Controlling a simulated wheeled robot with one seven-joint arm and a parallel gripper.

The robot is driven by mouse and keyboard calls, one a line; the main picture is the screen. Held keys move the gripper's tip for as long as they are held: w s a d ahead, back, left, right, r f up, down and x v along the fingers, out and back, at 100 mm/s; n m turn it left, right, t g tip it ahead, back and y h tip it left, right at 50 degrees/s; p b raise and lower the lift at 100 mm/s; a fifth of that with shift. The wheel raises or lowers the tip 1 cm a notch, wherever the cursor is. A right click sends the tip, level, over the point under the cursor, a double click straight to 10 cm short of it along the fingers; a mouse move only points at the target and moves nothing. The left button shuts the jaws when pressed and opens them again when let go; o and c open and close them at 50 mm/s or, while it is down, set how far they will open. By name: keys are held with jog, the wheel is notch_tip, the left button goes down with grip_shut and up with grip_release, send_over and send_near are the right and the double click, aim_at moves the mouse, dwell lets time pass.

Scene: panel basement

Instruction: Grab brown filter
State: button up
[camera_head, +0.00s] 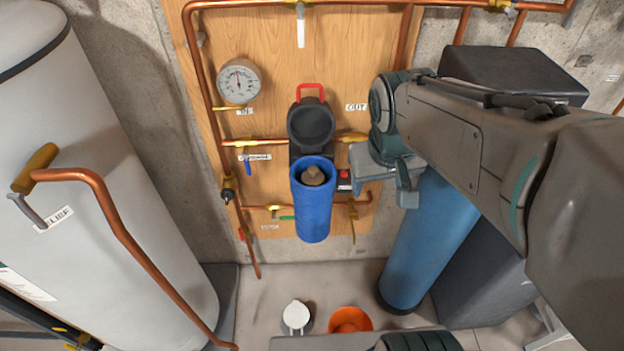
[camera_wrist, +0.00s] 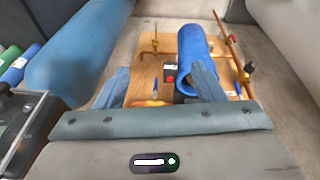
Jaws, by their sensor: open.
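The brown filter (camera_head: 314,176) sits inside the open top of the upright blue filter housing (camera_head: 313,214) on the wooden wall board. Only its top end shows in the head view. My gripper (camera_head: 372,174) is just right of the housing and apart from the filter. In the wrist view, my gripper (camera_wrist: 160,82) has its two fingers spread with nothing held between them. The blue housing also shows there (camera_wrist: 192,44), partly behind the right finger. The filter cannot be made out in the wrist view.
A black housing cap (camera_head: 311,124) with a red handle is behind and above the filter. Copper pipes (camera_head: 268,142) and a pressure gauge (camera_head: 239,81) surround it. A blue tank (camera_head: 428,240) stands at right and a white tank (camera_head: 100,170) at left. An orange bucket (camera_head: 350,319) is on the floor.

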jog(key=w+a+f+n+g+p, duration=0.1)
jog(key=w+a, duration=0.2)
jog(key=w, duration=0.4)
jog(key=w+a+f+n+g+p, duration=0.1)
jog(key=w+a+n+p, duration=0.1)
jog(key=w, duration=0.4)
jog(key=n+g+p, duration=0.1)
jog(key=p, duration=0.1)
send_over(313, 176)
notch_tip(313, 176, down, 6)
jog(key=shift+w+a+f+y+b, duration=0.1)
jog(key=shift+w+f+y+b, duration=0.25)
jog(key=shift+f, duration=0.35)
notch_tip(313, 176, down, 13)
jog(key=b, duration=0.8)
jog(key=c, duration=1.2)
jog(key=shift+c, duration=0.6)
jog(key=shift+r, duration=0.15)
